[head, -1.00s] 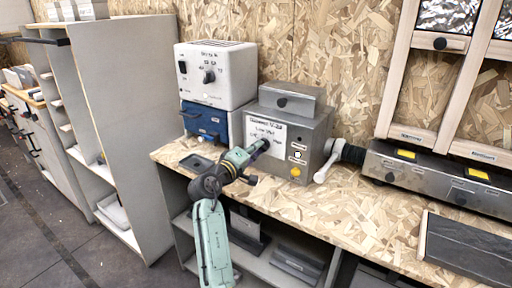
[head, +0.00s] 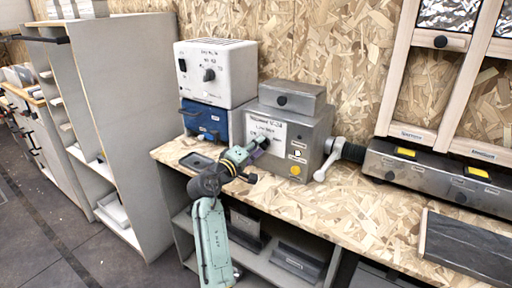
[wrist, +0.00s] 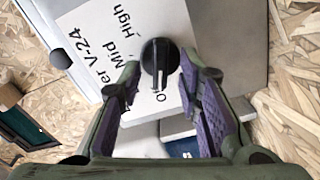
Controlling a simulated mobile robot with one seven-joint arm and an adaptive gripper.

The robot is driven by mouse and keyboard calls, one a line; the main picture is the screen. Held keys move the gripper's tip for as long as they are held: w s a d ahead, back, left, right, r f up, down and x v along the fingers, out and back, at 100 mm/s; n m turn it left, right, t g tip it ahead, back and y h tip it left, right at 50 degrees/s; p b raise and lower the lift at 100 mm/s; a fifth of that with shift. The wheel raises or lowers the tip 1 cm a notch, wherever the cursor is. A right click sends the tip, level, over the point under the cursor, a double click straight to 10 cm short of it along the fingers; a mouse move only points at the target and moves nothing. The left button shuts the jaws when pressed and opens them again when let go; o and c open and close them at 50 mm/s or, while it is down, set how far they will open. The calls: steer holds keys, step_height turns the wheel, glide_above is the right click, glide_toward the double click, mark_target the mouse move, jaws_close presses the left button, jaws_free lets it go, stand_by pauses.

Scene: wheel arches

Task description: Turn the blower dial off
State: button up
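The blower is a grey metal box (head: 312,135) on the workbench, with a white label (head: 264,128) on its front. In the wrist view, the label (wrist: 120,32) reads in part "V-24", "Mid" and "High". The black dial (wrist: 160,56) sits at its edge, its ridge running roughly up and down in the picture, by a partly hidden word starting with "O". My gripper (wrist: 160,72) is open, with one purple-padded finger either side of the dial; contact cannot be told. In the head view, my gripper (head: 262,143) is at the box front and hides the dial.
A white unit (head: 215,75) with a knob stands on a blue box (head: 205,120) to the left. A lever handle (head: 326,160) projects right of the blower. A dark tray (head: 197,161) lies on the bench at left.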

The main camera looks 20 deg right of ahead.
steer(key=v, duration=1.2)
